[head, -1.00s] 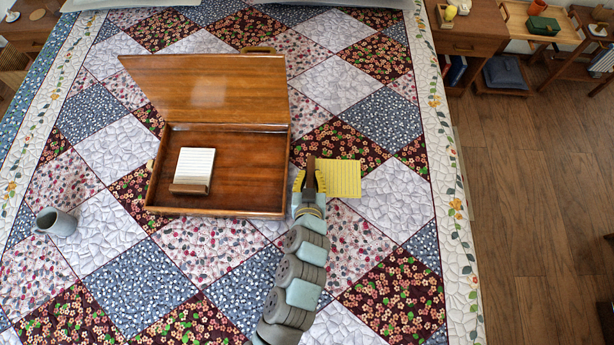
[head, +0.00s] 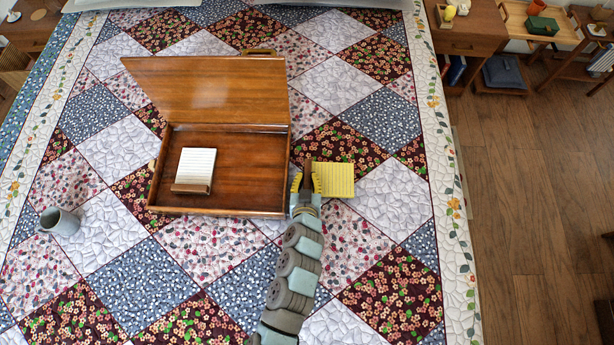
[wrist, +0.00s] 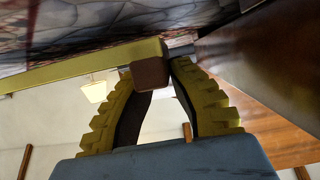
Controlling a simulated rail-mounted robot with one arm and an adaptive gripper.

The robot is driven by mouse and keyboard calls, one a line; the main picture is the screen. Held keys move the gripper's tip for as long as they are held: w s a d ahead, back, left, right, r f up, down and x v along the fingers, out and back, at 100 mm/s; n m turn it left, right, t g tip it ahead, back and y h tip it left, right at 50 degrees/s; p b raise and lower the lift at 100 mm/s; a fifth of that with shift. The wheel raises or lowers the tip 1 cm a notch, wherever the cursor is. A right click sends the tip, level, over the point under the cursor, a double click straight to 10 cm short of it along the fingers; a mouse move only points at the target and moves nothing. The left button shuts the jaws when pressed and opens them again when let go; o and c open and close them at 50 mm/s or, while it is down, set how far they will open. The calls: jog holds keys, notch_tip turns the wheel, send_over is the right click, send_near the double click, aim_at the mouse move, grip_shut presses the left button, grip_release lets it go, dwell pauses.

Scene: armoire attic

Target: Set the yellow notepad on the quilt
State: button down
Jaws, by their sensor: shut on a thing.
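The yellow notepad (head: 335,181) has a brown binding block on its left edge. My gripper (head: 307,182) is shut on that block, and the sheet sticks out to the right. In the wrist view my gripper (wrist: 160,78) pinches the brown block, and the notepad (wrist: 85,69) shows edge-on as a thin yellow strip. It lies close along the quilt (wrist: 60,28). I cannot tell whether it touches. The patchwork quilt (head: 390,195) covers the bed beneath it.
An open wooden case (head: 240,170) with a white notepad (head: 194,168) inside stands just left of my gripper; its wall (wrist: 245,70) is near in the wrist view. A grey mug (head: 62,222) stands at the left. The quilt right of the notepad is clear.

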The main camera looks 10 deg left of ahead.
jog(key=shift+s+a+f+b, duration=0.1)
jog(key=shift+s+f+b, duration=0.15)
jog(key=shift+f+b, duration=0.5)
jog(key=c, duration=1.1)
grip_release()
jog(key=shift+f, duration=0.45)
jog(key=shift+c, duration=0.2)
jog(key=shift+s+a+f, duration=0.15)
jog(key=shift+s+f, duration=0.05)
jog(key=shift+f, duration=0.1)
jog(key=shift+w+r+p, duration=0.2)
jog(key=shift+r+p, duration=0.4)
jog(key=shift+r, duration=0.15)
jog(key=v, duration=0.4)
jog(key=r+v, duration=0.1)
jog(key=v, duration=0.3)
jog(key=b+v, duration=0.1)
jog(key=v, duration=0.3)
jog(key=shift+w+d+r, duration=0.25)
jog(key=shift+r, duration=0.1)
